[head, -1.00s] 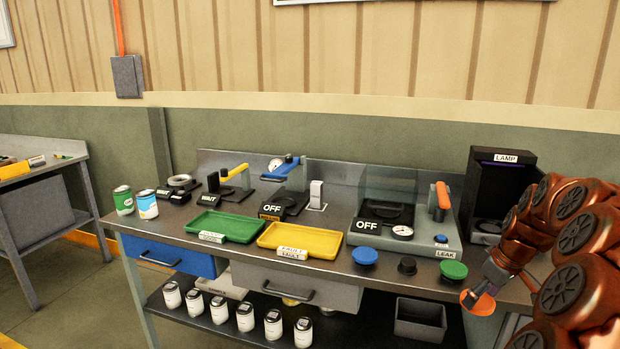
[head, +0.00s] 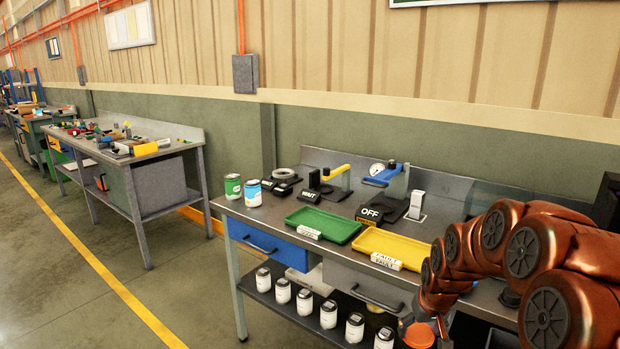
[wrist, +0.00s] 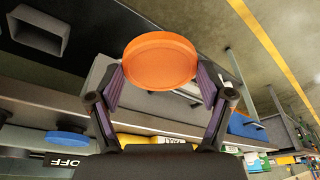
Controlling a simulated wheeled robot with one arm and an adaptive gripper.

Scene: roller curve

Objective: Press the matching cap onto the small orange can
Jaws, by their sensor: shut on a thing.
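My gripper (wrist: 160,82) is shut on an orange round cap (wrist: 160,58), held by its sides between the two fingers. In the head view the cap (head: 418,336) is at the bottom edge, in front of the workbench, below my copper-coloured arm. No orange can shows in either view. A green-and-white can (head: 233,187) and a blue-and-white can (head: 253,193) stand upright at the left end of the bench, far from my gripper.
The workbench holds a green tray (head: 345,229), a yellow tray (head: 420,246) and several fixtures. Several white cans (head: 283,290) stand on its lower shelf. A blue cap (wrist: 67,141) and a grey bin (wrist: 38,30) show in the wrist view. The floor at left is open.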

